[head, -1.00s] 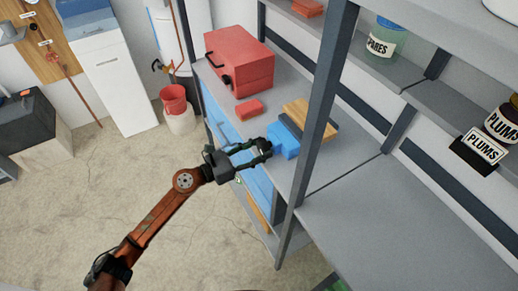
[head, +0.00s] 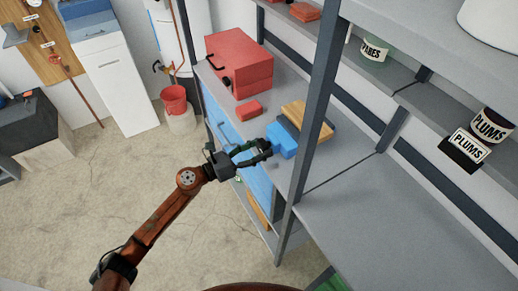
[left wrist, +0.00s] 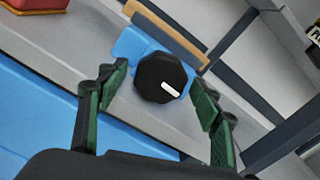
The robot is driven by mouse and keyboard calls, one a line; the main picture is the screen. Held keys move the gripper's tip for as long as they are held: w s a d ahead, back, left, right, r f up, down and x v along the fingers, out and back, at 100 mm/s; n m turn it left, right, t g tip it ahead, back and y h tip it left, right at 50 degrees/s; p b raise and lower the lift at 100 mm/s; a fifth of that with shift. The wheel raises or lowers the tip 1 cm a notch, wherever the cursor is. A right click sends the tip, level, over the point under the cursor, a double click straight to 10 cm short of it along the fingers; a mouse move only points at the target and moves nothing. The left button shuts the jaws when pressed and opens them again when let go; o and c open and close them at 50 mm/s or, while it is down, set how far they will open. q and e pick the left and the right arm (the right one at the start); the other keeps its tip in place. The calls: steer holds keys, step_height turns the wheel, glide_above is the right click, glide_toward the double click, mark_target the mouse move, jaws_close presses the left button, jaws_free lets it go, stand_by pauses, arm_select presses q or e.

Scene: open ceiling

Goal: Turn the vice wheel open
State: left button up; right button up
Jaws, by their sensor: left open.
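The blue vice (head: 283,141) stands at the front edge of the grey workbench, with a wooden block behind it. In the left wrist view, its dark, many-sided wheel (left wrist: 161,78) with a white mark faces me. The blue vice body (left wrist: 134,43) shows behind the wheel. My left gripper (head: 261,153) is open in front of the vice. In the left wrist view its green-padded fingers (left wrist: 157,88) stand one on each side of the wheel, with gaps visible. I cannot tell whether the fingertips reach the wheel's depth. My right gripper is not in view.
A red toolbox (head: 239,64) and a small red block (head: 249,108) sit on the bench left of the vice. A grey shelf post (head: 318,105) rises close on the vice's right. Blue drawers (head: 221,115) are below.

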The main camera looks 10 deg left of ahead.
arm_select(q)
steer(key=v, duration=1.2)
